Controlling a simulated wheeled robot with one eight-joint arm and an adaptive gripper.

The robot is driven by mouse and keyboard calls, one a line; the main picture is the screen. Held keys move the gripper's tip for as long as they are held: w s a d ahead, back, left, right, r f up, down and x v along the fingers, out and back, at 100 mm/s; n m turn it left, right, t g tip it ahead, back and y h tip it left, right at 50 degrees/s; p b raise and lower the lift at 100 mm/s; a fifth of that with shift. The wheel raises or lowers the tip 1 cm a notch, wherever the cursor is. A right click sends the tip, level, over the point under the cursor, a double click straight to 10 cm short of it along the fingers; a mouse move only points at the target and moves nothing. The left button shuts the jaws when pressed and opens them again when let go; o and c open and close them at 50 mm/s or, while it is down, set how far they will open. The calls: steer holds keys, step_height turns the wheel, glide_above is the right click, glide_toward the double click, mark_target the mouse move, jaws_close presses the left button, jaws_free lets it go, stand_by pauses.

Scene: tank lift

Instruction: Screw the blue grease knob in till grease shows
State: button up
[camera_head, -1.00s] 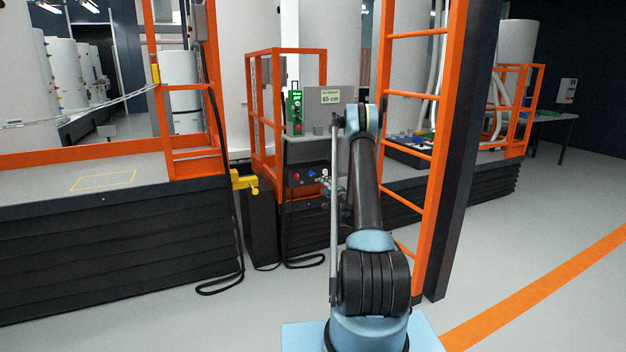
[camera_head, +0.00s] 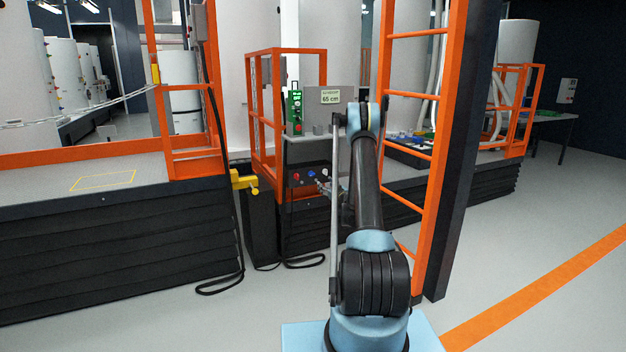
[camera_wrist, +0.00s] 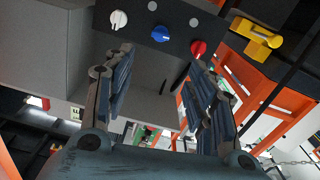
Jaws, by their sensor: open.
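The blue knob (camera_head: 311,173) sits on the dark front panel of the control box, to the right of a red knob (camera_head: 297,177). In the wrist view the blue knob (camera_wrist: 160,34) shows just beyond my fingertips, roughly midway between them, with the red knob (camera_wrist: 198,47) to its right and a white knob (camera_wrist: 118,19) to its left. My gripper (camera_wrist: 160,62) is open and empty, its two fingers spread and apart from the blue knob. In the head view my gripper (camera_head: 324,185) is small, close to the panel, just right of and below the blue knob. No grease is visible.
A yellow bracket (camera_head: 244,181) stands left of the panel and also shows in the wrist view (camera_wrist: 255,38). An orange ladder (camera_head: 408,155) rises right of my arm. A green device (camera_head: 295,108) and a "65 cm" sign (camera_head: 330,97) stand above the panel.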

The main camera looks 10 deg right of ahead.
mark_target(313, 175)
steer(key=x, duration=1.7)
steer(key=shift+s, duration=0.1)
steer(key=shift+f, duration=0.1)
steer(key=c, duration=1.1)
